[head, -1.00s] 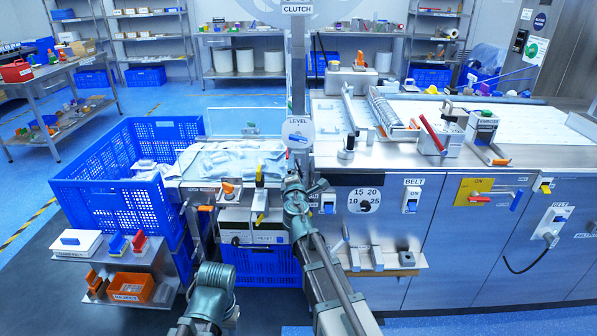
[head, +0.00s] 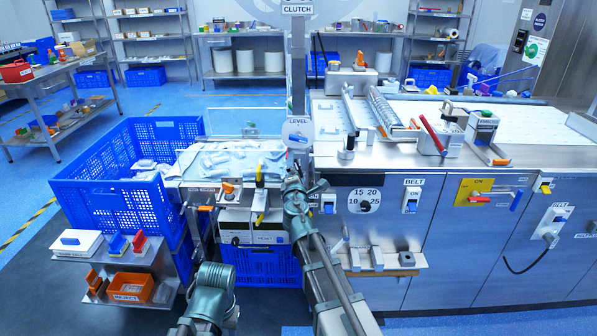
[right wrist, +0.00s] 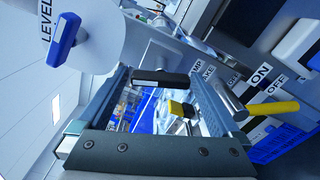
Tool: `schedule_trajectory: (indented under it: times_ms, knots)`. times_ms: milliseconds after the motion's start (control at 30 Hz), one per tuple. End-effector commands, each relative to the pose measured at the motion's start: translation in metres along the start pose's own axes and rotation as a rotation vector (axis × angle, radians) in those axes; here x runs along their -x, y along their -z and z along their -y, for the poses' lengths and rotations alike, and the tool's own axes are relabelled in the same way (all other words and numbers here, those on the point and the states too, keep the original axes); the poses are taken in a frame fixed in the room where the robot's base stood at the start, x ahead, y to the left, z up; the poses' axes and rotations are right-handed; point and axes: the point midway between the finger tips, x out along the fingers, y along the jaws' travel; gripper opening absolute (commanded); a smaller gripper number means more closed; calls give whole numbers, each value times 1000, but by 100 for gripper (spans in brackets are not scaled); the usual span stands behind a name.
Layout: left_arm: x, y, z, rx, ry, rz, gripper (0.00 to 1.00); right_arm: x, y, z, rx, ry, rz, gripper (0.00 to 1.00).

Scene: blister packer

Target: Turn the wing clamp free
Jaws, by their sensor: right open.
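A dark bar with a light edge, which looks like the wing clamp (right wrist: 160,77), lies crosswise between the fingers of my right gripper (right wrist: 158,98) in the right wrist view. A label (right wrist: 225,64) partly reading "MP" is beside it. The fingers are apart, one near each end of the bar; I cannot tell whether they touch it. In the head view my right gripper (head: 298,186) is at the post below the LEVEL plate and hides most of the clamp. Of my left arm only links show in the head view; its gripper is not visible.
The round LEVEL plate (head: 298,131) with its blue handle (right wrist: 63,42) is just above the gripper. A yellow-ended lever (right wrist: 270,107) is close below. A blue crate (head: 120,205) stands left. The steel machine front (head: 385,240) with switches is right.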

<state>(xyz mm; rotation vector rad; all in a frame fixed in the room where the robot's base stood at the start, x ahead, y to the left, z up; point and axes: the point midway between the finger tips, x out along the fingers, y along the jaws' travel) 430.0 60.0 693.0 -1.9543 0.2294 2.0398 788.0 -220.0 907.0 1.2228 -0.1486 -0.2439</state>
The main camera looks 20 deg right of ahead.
Motion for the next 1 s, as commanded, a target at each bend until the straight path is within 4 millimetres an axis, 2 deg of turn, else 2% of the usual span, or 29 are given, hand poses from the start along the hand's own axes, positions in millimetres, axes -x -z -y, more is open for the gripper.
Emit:
schedule_trajectory:
  times_ms: [1000]
  knots:
    - [1,0,0,0,0,0,48,74,0,0,0,0,0,100]
